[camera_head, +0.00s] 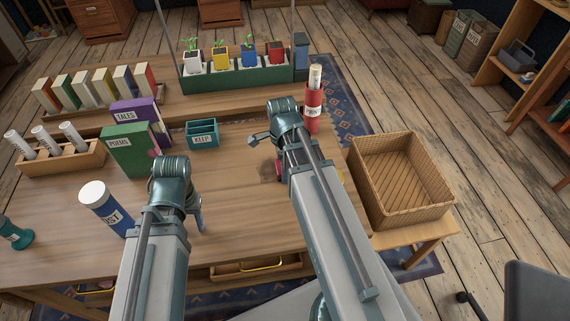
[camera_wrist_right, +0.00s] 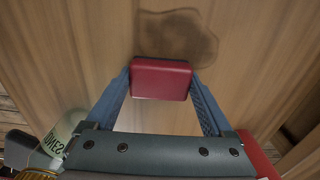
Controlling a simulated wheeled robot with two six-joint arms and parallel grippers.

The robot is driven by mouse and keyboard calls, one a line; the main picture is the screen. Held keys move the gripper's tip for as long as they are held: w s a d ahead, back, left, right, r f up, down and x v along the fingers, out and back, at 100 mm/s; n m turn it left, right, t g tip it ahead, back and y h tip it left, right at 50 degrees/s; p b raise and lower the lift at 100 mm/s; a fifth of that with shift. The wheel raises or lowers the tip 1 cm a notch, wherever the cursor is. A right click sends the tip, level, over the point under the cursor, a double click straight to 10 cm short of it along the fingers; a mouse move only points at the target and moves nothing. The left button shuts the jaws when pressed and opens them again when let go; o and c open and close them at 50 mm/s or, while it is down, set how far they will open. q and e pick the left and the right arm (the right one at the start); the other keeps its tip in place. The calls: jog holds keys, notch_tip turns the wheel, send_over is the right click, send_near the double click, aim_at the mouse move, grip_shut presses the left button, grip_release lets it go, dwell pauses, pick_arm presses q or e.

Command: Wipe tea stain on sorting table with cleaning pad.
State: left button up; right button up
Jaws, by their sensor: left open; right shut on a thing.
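The tea stain is a dark brown patch (camera_wrist_right: 178,36) on the wooden sorting table (camera_head: 236,215); its edge also shows beside my right arm in the head view (camera_head: 267,171). My right gripper (camera_wrist_right: 161,80) is shut on the red cleaning pad (camera_wrist_right: 161,77), with a blue finger on each side. The pad overlaps the near edge of the stain in the right wrist view; I cannot tell whether it touches the table. My left gripper (camera_head: 197,216) is open over the table's front left, mostly hidden by its own arm.
A blue canister (camera_head: 105,208), a green book (camera_head: 130,150), a purple book (camera_head: 140,118) and a teal KEEP box (camera_head: 202,133) stand left. A red cylinder (camera_head: 313,110) stands just beyond my right arm. A wicker basket (camera_head: 388,214) is at right. The table middle is mostly clear.

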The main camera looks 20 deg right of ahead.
aim_at(253, 176)
pick_arm(q)
jog(key=shift+r, duration=0.1)
pick_arm(e)
jog(key=shift+w+a, duration=0.2)
jog(key=shift+a, duration=0.45)
jog(key=shift+w+a, duration=0.2)
jog(key=shift+a, duration=0.4)
jog(key=shift+w+a, duration=0.2)
jog(key=shift+a, duration=0.6)
jog(key=shift+w+a, duration=0.2)
jog(key=shift+a, duration=0.6)
jog(key=shift+w+a, duration=0.25)
jog(key=shift+a, duration=0.6)
jog(key=shift+w+a, duration=0.2)
jog(key=shift+a, duration=0.6)
jog(key=shift+r, duration=0.1)
pick_arm(q)
notch_tip(253, 176, up, 6)
jog(key=p, duration=0.6)
pick_arm(e)
notch_tip(253, 176, up, 6)
jog(key=shift+f, duration=0.1)
